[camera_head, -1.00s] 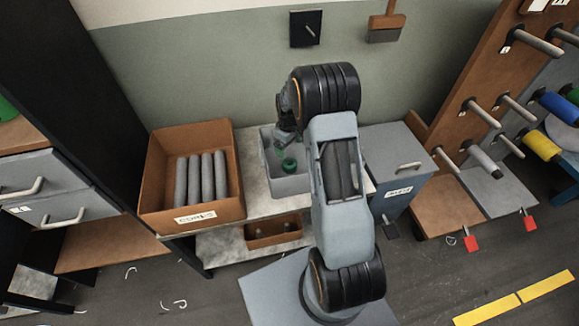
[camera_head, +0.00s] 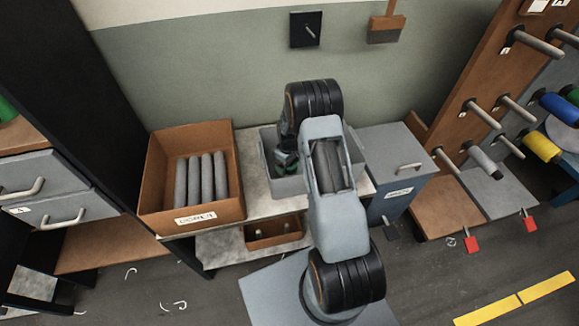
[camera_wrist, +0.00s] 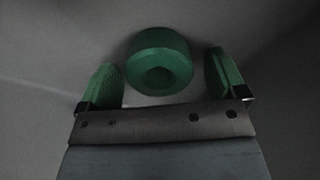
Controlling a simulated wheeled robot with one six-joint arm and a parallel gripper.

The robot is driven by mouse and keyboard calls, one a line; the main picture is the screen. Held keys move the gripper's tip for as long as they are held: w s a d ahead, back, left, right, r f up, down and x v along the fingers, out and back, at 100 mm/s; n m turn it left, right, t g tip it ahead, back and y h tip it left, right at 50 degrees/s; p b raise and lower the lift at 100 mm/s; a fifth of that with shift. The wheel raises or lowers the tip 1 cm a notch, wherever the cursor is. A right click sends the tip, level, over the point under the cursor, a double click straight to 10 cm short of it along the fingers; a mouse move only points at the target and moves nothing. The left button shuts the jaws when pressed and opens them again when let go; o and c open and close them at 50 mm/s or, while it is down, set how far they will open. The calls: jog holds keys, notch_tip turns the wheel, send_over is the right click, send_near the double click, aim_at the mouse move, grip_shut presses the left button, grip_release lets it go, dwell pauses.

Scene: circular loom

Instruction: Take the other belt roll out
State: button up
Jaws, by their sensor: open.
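A green belt roll (camera_wrist: 158,50) with a hole in its face lies in the grey bin (camera_head: 291,186) on the bench. In the wrist view it sits between the two green finger pads of my gripper (camera_wrist: 161,68), with a gap on each side. My gripper is open and holds nothing. In the head view my gripper (camera_head: 287,160) reaches down into the bin, and my arm hides the bin's right part. The roll is mostly covered there by the gripper.
A brown box (camera_head: 192,211) with several grey cylinders stands left of the bin. A blue-grey lidded box (camera_head: 397,185) stands to the right. A brown peg rack (camera_head: 470,100) with rolls is at the far right. A lower shelf (camera_head: 220,247) carries another brown box (camera_head: 272,236).

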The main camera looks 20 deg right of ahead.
jog(key=c, duration=1)
jog(key=shift+r, duration=0.1)
